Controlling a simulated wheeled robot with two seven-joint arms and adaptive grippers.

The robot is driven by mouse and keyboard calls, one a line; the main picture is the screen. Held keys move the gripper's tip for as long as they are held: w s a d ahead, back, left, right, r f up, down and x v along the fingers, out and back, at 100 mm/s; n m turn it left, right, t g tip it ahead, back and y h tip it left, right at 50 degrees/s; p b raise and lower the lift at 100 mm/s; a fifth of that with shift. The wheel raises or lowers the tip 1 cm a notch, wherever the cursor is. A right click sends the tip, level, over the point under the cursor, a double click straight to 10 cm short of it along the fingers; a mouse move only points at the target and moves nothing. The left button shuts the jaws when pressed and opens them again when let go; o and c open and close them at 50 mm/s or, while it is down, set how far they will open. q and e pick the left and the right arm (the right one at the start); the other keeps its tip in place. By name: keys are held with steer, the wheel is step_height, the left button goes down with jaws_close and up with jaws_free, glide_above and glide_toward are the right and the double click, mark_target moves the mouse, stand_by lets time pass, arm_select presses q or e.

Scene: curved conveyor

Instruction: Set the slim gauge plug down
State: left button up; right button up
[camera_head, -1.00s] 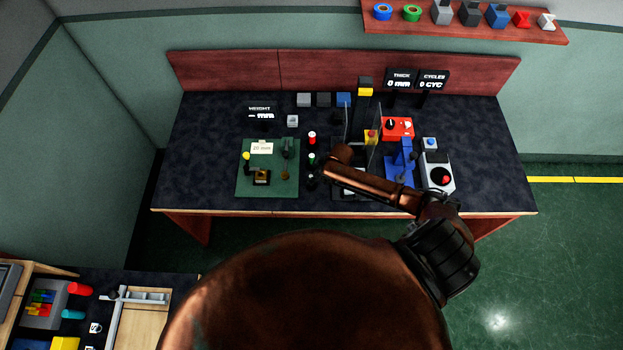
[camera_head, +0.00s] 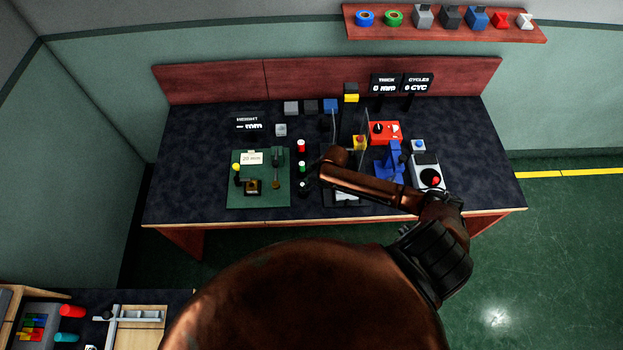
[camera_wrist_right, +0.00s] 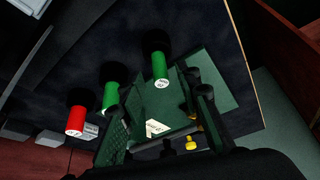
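In the wrist view, three labelled plugs with black ends stand in a row: a red plug (camera_wrist_right: 76,119), a middle green plug (camera_wrist_right: 110,97) and a nearer green plug (camera_wrist_right: 161,76). In the head view, the red plug (camera_head: 301,146) and a green plug (camera_head: 302,167) show between the green mat and my right arm. I cannot tell which plug is the slim gauge one. My right gripper (camera_wrist_right: 163,103) has its fingers wide apart, with the nearer green plug lined up with the gap; contact is not visible. My arm mostly hides this gripper in the head view. My left gripper is not in view.
A green mat (camera_head: 242,198) with a card and a height gauge lies left of the plugs. Clear upright panels, a red box (camera_head: 385,132), a blue fixture (camera_head: 389,166) and a white button box (camera_head: 427,172) stand to the right. The table's left end is clear.

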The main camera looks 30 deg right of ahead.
steer(key=v, duration=0.8)
